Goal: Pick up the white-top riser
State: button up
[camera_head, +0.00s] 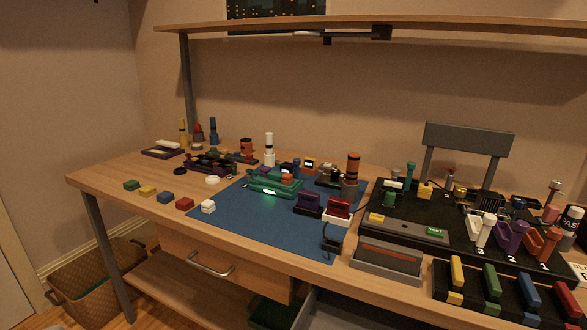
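A white upright piece (485,230) stands behind the number 3 on the black board at the right. A tall white cylinder (269,146) stands at the back of the mat. I cannot tell for sure which of these is the white-top riser. My gripper is not in view.
The wooden table (105,178) holds a blue mat (262,232) with a green lit device (272,182) on it. Green, yellow, blue and red blocks line the left front. A shelf (400,27) overhangs the back. A drawer below stands open.

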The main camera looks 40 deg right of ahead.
aim_at(397, 186)
jog(key=i+u, duration=0.45)
jog(key=i, duration=0.45)
jog(key=i+z, duration=0.5)
jog(key=z, duration=0.15)
jog(key=i+z, duration=0.1)
jog(key=z, duration=0.35)
jog(key=i+z, duration=0.15)
jog(key=z, duration=0.3)
jog(key=i+z, duration=0.1)
jog(key=z, duration=0.35)
jog(key=i+z, duration=0.1)
jog(key=z, duration=0.35)
jog(key=i+j+z, duration=0.2)
jog(key=z, duration=0.25)
jog(key=i, duration=0.05)
